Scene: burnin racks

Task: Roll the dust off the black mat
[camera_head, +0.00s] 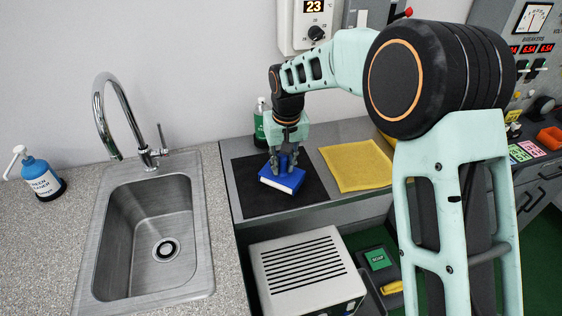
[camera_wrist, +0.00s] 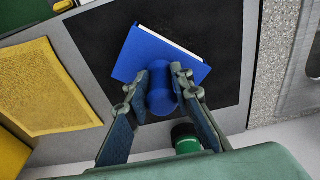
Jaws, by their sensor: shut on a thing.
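The black mat (camera_head: 251,202) lies flat on the grey bench between the sink and a yellow mat. The black mat also shows in the wrist view (camera_wrist: 95,42). My gripper (camera_head: 283,163) points down over the mat. It is shut on the blue handle (camera_wrist: 162,92) of a blue tool with a white edge (camera_head: 283,181). In the wrist view the blue body (camera_wrist: 148,58) of this tool is over the mat, slightly turned. I cannot tell whether it touches the mat.
A yellow mat (camera_head: 357,165) lies right of the black mat. A green bottle (camera_head: 260,126) stands behind my gripper. A steel sink (camera_head: 130,240) with a faucet and a blue soap bottle (camera_head: 42,178) are at the left. A white vented box (camera_head: 308,273) stands below the bench.

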